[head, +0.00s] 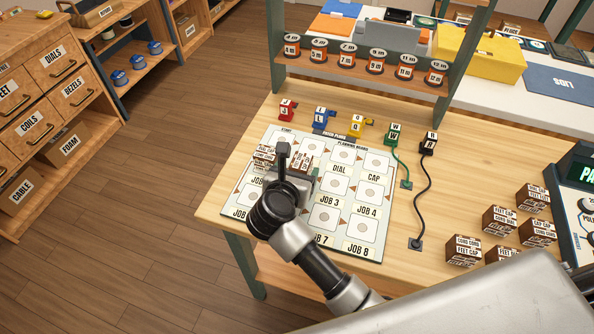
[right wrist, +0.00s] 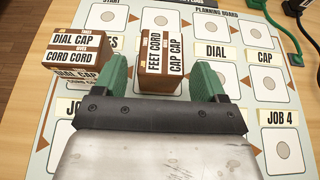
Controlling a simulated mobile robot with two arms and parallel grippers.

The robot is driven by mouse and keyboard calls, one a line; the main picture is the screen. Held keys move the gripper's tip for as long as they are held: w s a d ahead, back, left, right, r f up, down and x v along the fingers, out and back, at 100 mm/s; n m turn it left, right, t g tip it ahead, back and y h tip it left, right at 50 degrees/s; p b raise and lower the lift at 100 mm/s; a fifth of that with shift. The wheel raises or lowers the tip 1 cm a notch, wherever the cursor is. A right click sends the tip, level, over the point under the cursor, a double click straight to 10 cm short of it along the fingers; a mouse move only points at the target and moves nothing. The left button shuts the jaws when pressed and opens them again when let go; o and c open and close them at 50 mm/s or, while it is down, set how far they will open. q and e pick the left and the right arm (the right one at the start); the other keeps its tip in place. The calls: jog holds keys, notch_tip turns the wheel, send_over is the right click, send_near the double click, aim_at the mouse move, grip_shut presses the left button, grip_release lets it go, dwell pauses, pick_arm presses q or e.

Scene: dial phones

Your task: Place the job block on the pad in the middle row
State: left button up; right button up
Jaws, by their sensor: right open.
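My right gripper (head: 288,168) (right wrist: 161,80) is over the upper left part of the planning board (head: 313,238). Its green fingers are apart, one on each side of a brown block lettered FEET CORD and CAP CAP (right wrist: 165,55). I cannot tell whether the fingers touch this block, or whether it rests on the board. A second brown block, lettered DIAL CAP and CORD CORD (right wrist: 77,52), stands left of the left finger. The middle-row pads above JOB 3 (head: 331,192) and JOB 4 (head: 367,193) are bare. My arm hides part of the board's left side. My left gripper is not in view.
Several brown blocks (head: 500,220) stand at the table's right, by a dark-faced device (head: 583,185). Green and black cord plugs (head: 393,134) stand beyond the board. A shelf with several orange spools (head: 347,57) spans the back. Bare wood (head: 455,190) lies right of the board.

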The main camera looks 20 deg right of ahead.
jog(key=shift+r, duration=0.3)
jog(key=p+v, duration=0.2)
jog(key=v, duration=0.5)
jog(key=shift+s+a, duration=0.15)
jog(key=shift+f, duration=0.1)
